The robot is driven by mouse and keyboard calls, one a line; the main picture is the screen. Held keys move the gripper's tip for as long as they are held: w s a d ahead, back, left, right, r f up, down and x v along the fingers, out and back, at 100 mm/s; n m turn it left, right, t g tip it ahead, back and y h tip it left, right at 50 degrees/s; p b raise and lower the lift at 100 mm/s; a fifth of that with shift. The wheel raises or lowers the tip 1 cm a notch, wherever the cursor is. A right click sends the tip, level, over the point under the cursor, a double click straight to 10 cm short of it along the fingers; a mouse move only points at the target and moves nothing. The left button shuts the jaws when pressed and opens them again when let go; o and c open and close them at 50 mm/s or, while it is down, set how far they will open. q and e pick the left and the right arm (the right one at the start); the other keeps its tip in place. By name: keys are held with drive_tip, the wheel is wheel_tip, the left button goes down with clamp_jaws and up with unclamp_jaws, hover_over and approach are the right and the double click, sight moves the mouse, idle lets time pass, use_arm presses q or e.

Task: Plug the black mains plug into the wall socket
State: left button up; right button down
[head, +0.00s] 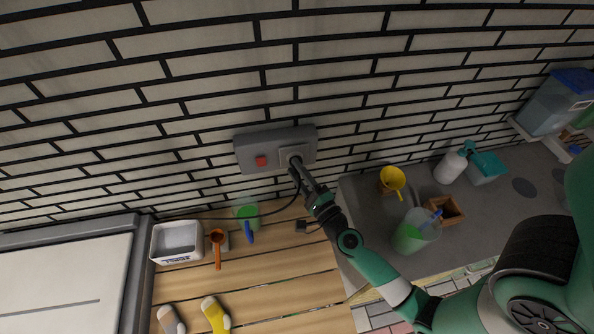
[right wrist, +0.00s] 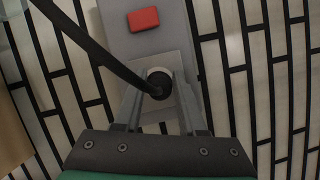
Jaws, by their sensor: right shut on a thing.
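The wall socket is a grey box (head: 258,152) on the brick wall, with a red switch (head: 261,161) on its left part; the switch also shows in the right wrist view (right wrist: 143,19). The black mains plug (head: 295,161) is at the round socket opening on the right part of the box. In the right wrist view the plug (right wrist: 158,84) sits between my fingers, at or in the opening; how deep it is I cannot tell. My right gripper (head: 297,170) is shut on the plug. A black cable runs from it. My left gripper is not in view.
Below the wall is a wooden surface (head: 265,275) with a white tray (head: 177,242), an orange scoop (head: 217,242), a green cup (head: 246,213) and socks (head: 214,314). A grey counter (head: 370,222) at right holds a yellow cup (head: 392,178), a jug (head: 413,232) and a spray bottle (head: 451,167).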

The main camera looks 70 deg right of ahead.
drive_tip(key=shift+w+d, duration=0.3)
drive_tip(key=shift+d, duration=0.05)
idle(0.4)
drive_tip(key=shift+c, duration=2.1)
unclamp_jaws()
drive_tip(key=b+v, duration=0.2)
drive_tip(key=v, duration=0.9)
drive_tip(key=shift+s+a+b, duration=0.2)
drive_tip(key=shift+b, duration=0.2)
drive_tip(key=shift+f, duration=0.1)
